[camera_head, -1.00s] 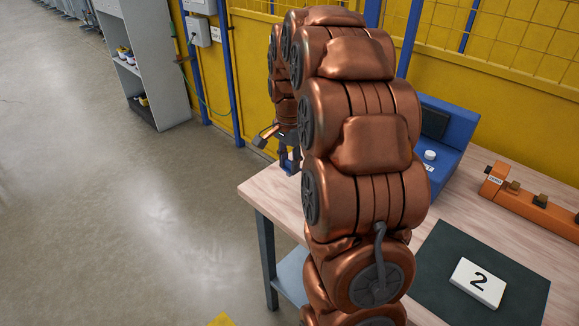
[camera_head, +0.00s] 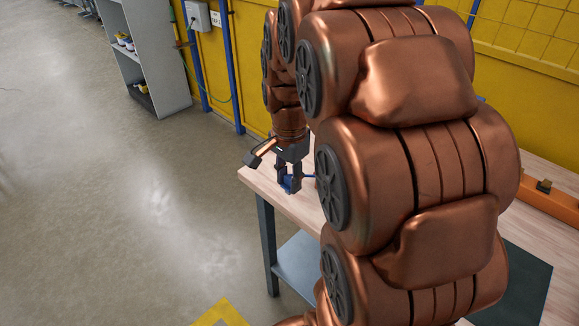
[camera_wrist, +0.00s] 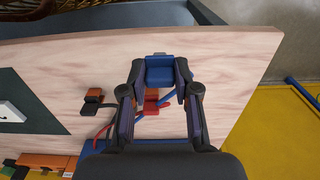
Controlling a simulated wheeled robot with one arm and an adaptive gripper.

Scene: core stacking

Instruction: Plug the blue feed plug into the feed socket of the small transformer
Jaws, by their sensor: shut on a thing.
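My gripper (camera_wrist: 160,78) is shut on the blue plug (camera_wrist: 160,71), which sits between the fingertips in the wrist view. In the head view, my gripper (camera_head: 289,181) is over the table's left end, with the blue plug (camera_head: 288,184) between its fingers. A blue cable shows beside the plug. I cannot tell if the plug touches the table. The small transformer and its feed socket cannot be made out for sure. A blue body (camera_wrist: 97,146) shows partly beyond my gripper in the wrist view. My arm hides much of the table in the head view.
A red plug (camera_wrist: 151,104) and a dark plug with brown (camera_wrist: 93,97) lie on the wooden table (camera_wrist: 70,55). An orange unit (camera_head: 552,203) stands at the right, near a dark mat (camera_head: 527,270). A grey shelf (camera_head: 150,60) stands behind left. The left floor is clear.

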